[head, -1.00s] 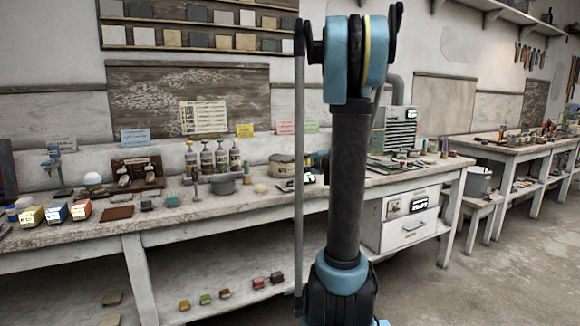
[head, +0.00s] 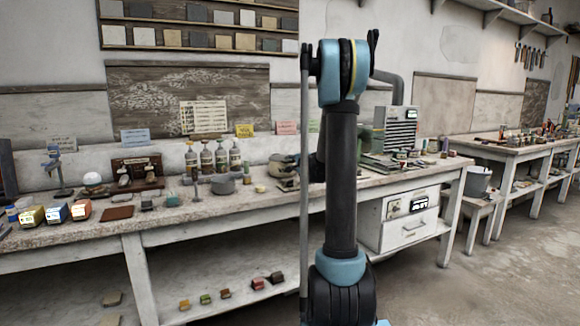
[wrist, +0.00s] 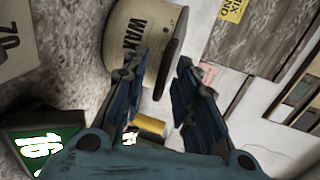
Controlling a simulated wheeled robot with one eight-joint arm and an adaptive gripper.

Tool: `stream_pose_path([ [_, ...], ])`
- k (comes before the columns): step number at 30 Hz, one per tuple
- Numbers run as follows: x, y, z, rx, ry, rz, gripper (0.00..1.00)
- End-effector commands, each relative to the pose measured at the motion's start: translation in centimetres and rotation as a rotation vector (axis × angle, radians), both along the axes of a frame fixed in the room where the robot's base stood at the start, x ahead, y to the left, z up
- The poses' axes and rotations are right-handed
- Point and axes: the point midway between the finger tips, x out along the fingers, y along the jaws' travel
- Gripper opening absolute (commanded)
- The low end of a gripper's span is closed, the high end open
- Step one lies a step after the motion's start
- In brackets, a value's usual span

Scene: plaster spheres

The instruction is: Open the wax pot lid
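The wax pot (wrist: 122,28) is a cream, rounded pot marked WAX, lying sideways in the wrist picture at the top. A dark edge (wrist: 172,48) runs along its right side; I cannot tell how far this is the lid. In the head view the pot (head: 277,163) stands on the bench, partly hidden by my arm. My gripper (wrist: 157,66) is open and empty in the wrist view. Its two blue fingers point towards the pot, the left tip overlapping its lower edge in the picture. Contact cannot be judged. The head view hides my gripper behind my arm.
A green digital display (wrist: 45,145) and a yellow cylinder (wrist: 150,125) lie near the fingers. On the bench, a grey metal pot (head: 222,185) and several bottles (head: 206,158) stand left of the wax pot. A grey vented machine (head: 400,130) stands to the right.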

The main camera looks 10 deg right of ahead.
Motion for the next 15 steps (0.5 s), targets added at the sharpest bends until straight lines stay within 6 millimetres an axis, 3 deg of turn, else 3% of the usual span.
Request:
stream_pose_path([
  [14, 0.85, 0.3, -0.22, 0.0, 0.0, 0.0, 0.28],
  [15, 0.85, 0.3, -0.22, 0.0, 0.0, 0.0, 0.18],
])
